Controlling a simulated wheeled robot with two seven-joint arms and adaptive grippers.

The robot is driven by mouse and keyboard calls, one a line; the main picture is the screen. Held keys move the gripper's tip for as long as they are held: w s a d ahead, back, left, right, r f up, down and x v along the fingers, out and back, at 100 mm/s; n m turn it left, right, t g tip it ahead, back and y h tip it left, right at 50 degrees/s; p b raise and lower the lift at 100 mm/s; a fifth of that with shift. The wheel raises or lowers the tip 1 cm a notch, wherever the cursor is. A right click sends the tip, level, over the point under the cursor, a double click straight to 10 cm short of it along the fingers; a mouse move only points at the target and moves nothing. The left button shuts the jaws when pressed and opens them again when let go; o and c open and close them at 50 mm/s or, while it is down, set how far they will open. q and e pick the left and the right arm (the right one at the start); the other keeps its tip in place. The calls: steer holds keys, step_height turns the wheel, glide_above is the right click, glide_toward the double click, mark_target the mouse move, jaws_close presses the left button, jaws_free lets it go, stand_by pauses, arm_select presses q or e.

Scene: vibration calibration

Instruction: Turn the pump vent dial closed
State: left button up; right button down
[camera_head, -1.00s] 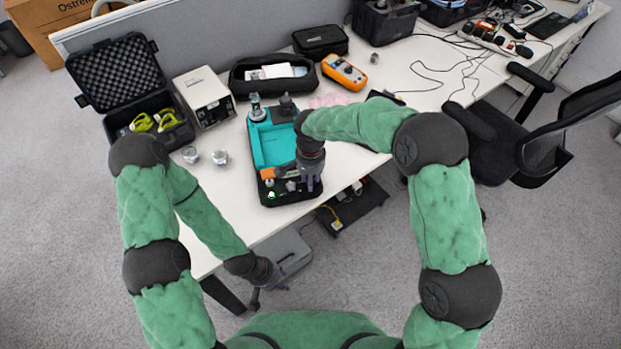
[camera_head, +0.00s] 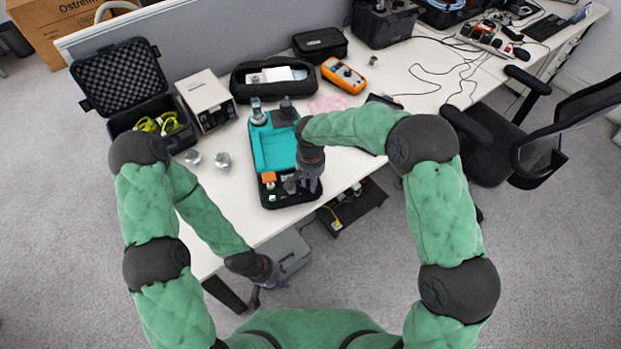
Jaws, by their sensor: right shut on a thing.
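The pump unit (camera_head: 273,150) is a teal tray on a black base, standing near the table's front edge. My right gripper (camera_head: 300,188) points down over the front right of the base and is shut on a small part there. That part, which seems to be the vent dial, is mostly hidden by the fingers. My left gripper (camera_head: 268,282) hangs low in front of the table edge, away from the pump; its fingers are too small and dark to read.
Two metal weights (camera_head: 222,160) stand left of the pump. Behind them are a pale box instrument (camera_head: 207,101) and an open black case (camera_head: 128,85). A black pouch (camera_head: 262,84) and an orange multimeter (camera_head: 343,75) lie behind the pump. The table front left is clear.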

steer(key=n+p, duration=0.3)
steer(key=n, duration=0.3)
steer(key=shift+s, duration=0.15)
steer(key=n+p, duration=0.1)
steer(key=n, duration=0.3)
steer(key=shift+d+n+p, duration=0.1)
steer(key=shift+n+p, duration=0.7)
steer(key=shift+n, duration=0.6)
steer(key=shift+f, duration=0.1)
steer(key=c, duration=1)
jaws_free()
steer(key=shift+c, duration=0.2)
